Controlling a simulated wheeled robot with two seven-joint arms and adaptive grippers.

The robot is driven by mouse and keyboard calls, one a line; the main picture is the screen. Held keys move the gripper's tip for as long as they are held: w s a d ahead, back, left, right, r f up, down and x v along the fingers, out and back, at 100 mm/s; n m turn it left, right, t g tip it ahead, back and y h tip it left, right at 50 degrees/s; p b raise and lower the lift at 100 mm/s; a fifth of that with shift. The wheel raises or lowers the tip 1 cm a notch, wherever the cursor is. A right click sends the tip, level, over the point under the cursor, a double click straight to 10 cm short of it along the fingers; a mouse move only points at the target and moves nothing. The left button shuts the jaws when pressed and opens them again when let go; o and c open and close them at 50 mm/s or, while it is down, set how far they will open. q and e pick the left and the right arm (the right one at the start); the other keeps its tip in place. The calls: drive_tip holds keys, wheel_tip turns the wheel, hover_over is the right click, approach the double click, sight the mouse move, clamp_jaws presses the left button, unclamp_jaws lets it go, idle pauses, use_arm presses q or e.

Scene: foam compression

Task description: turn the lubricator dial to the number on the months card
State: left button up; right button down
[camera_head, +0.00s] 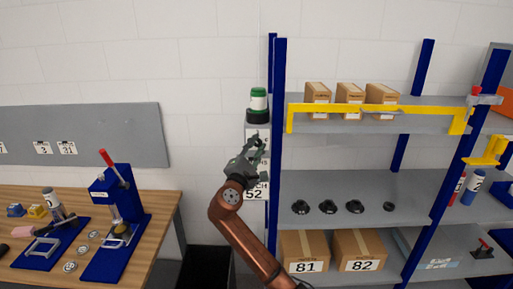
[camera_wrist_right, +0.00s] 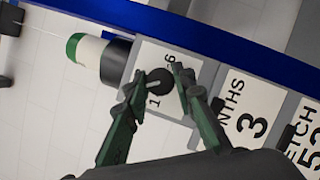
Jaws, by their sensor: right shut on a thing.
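The lubricator (camera_head: 258,103), white with a green cap and a black base, stands on the post beside the shelf rack. It lies sideways in the right wrist view (camera_wrist_right: 92,52). Below it is a white dial plate (camera_wrist_right: 150,60) where the digits 1 and 6 show. The dial (camera_wrist_right: 160,80) is a dark round knob on this plate. My right gripper (camera_head: 260,146) is at the dial, its fingers shut on the knob in the right wrist view (camera_wrist_right: 163,92). The months card (camera_wrist_right: 249,112) reads 3; my right gripper mostly hides it in the head view. My left gripper is not in view.
A card reading 52 (camera_head: 254,193) is below the months card. The rack's blue upright (camera_head: 278,150) stands close to the right of my gripper. Boxes (camera_head: 350,93) and black knobs (camera_head: 354,206) are on the shelves. A workbench (camera_head: 160,215) with a blue press (camera_head: 118,195) is left.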

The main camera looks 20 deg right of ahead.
drive_tip(key=m+g, duration=0.1)
drive_tip(key=m, duration=0.2)
drive_tip(key=shift+a+m+g, duration=0.1)
drive_tip(key=shift+m+g, duration=0.2)
drive_tip(key=shift+m, duration=0.1)
drive_tip(key=shift+m+g+p, duration=0.55)
drive_tip(key=shift+m+g, duration=0.05)
drive_tip(key=shift+m, duration=0.8)
drive_tip(key=c, duration=1.6)
unclamp_jaws()
drive_tip(key=shift+r+y, duration=0.1)
drive_tip(key=shift+y, duration=0.3)
drive_tip(key=v, duration=1.2)
drive_tip(key=shift+f, duration=0.2)
